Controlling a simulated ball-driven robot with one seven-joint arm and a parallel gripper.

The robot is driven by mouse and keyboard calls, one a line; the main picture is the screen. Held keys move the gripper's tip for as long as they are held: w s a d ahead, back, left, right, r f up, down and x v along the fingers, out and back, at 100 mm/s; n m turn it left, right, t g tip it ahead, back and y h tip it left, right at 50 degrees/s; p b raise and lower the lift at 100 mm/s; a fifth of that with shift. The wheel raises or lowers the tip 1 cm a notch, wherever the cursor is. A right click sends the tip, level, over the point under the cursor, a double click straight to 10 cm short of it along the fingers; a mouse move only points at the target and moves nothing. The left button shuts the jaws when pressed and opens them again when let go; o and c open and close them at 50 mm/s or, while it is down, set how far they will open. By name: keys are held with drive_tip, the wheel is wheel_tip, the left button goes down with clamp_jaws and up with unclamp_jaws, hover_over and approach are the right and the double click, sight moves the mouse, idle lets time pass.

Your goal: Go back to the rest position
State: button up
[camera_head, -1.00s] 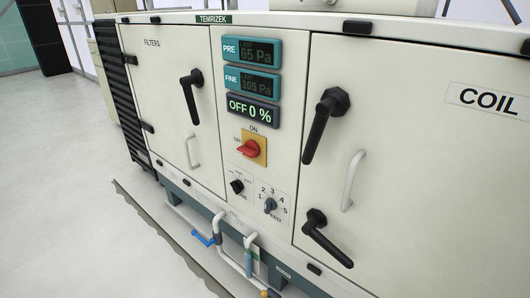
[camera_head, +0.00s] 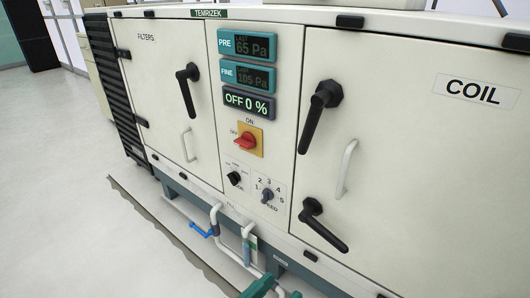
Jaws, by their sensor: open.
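Two dark teal pieces at the bottom edge look like the fingertips of my gripper (camera_head: 276,290), with a gap between them. The rest of the gripper and the arm are out of frame. The gripper is open, and I see nothing between its fingers. It shows in front of the lower pipes of a large cream cabinet (camera_head: 400,165). The cabinet's red rotary switch (camera_head: 245,141) sits on a yellow plate, below a display (camera_head: 249,106) reading OFF 0 %. The PRE display (camera_head: 247,46) reads 65 Pa.
The cabinet fills most of the view, with black door handles (camera_head: 319,115) and pale grab bars (camera_head: 346,168) sticking out. White pipes with a blue lever (camera_head: 202,230) hang under its front. Pale floor (camera_head: 75,215) lies open at the left.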

drive_tip(key=s+d+f+n+g+y+p, duration=0.15)
drive_tip(key=d+f+g, duration=0.25)
drive_tip(key=d+f, duration=0.4)
drive_tip(key=s+d+f+n+g+y, duration=0.15)
drive_tip(key=d+f+g, duration=0.35)
drive_tip(key=d, duration=0.6)
drive_tip(key=s+d+f+n+g+y, duration=0.1)
drive_tip(key=s+d+f+g+y, duration=0.1)
drive_tip(key=s+d+f+y, duration=0.35)
drive_tip(key=s+d+f+n+g+y, duration=0.1)
drive_tip(key=s+d+f+y, duration=0.15)
drive_tip(key=s, duration=0.65)
wheel_tip(320, 180, up, 38)
drive_tip(key=a+p, duration=0.1)
drive_tip(key=p, duration=3.8)
drive_tip(key=shift+s+f+n+y, duration=0.25)
drive_tip(key=shift+s+n+y, duration=0.1)
drive_tip(key=shift+n+y, duration=0.05)
drive_tip(key=shift+c, duration=0.2)
